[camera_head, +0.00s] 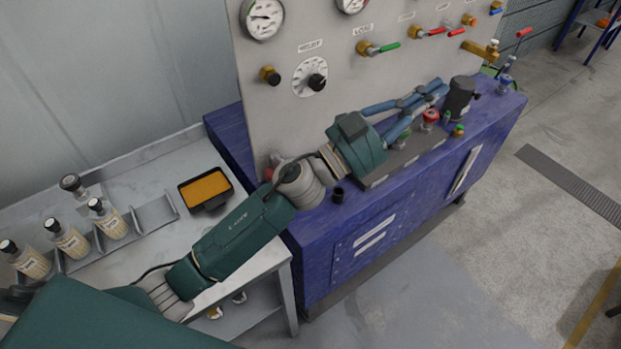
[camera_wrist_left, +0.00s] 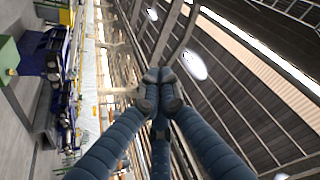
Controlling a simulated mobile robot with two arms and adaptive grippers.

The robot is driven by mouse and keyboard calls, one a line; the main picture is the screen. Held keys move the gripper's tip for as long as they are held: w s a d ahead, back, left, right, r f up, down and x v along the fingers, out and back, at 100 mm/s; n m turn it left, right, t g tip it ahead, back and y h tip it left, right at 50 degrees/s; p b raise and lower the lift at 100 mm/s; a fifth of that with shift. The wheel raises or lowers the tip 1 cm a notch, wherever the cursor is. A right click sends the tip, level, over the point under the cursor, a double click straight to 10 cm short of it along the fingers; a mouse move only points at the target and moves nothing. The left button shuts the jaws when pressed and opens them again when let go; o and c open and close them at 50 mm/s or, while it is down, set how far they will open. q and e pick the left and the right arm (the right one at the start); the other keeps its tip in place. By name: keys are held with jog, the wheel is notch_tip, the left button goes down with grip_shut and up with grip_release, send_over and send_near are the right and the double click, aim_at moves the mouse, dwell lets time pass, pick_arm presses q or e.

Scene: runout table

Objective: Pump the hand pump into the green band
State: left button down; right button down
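My left gripper (camera_head: 438,89) reaches over the blue bench, its blue fingers pointing right and toward the panel. In the left wrist view its fingertips (camera_wrist_left: 160,90) meet, and no object shows between them. A dark upright cylinder (camera_head: 459,97) stands just beyond the fingertips; I cannot tell whether they touch it. A grey base plate (camera_head: 403,158) lies below the gripper with a red-topped fitting (camera_head: 430,117). Which part is the hand pump's lever is unclear, as the gripper covers some of this area. Gauges (camera_head: 262,18) sit high on the panel; no green band is readable. My right gripper is not in view.
The grey panel (camera_head: 325,45) carries a dial knob (camera_head: 310,77) and several coloured valves behind my arm. A side table at left holds bottles (camera_head: 70,238) and a black tray with an orange inside (camera_head: 206,187). Open floor (camera_head: 430,290) lies in front of the blue bench (camera_head: 375,235).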

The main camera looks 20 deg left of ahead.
pick_arm(q)
jog(key=s+d+f+m+g+h, duration=0.2)
jog(key=s+d+f+m+g, duration=0.2)
jog(key=d+m+g, duration=0.55)
jog(key=a+f+m+g+y, duration=0.3)
jog(key=a+f+g+y, duration=0.3)
jog(key=f, duration=0.5)
jog(key=w+a+f+n+y, duration=0.1)
jog(key=a+y, duration=0.5)
jog(key=a, duration=0.6)
jog(key=w+a+f+n+y, duration=0.1)
jog(key=a+y, duration=0.5)
jog(key=a, duration=0.7)
jog(key=shift+w+a+f+n+g, duration=0.2)
jog(key=shift+w+f+n+g, duration=0.15)
jog(key=shift+w+n, duration=0.65)
jog(key=shift+w+m, duration=0.25)
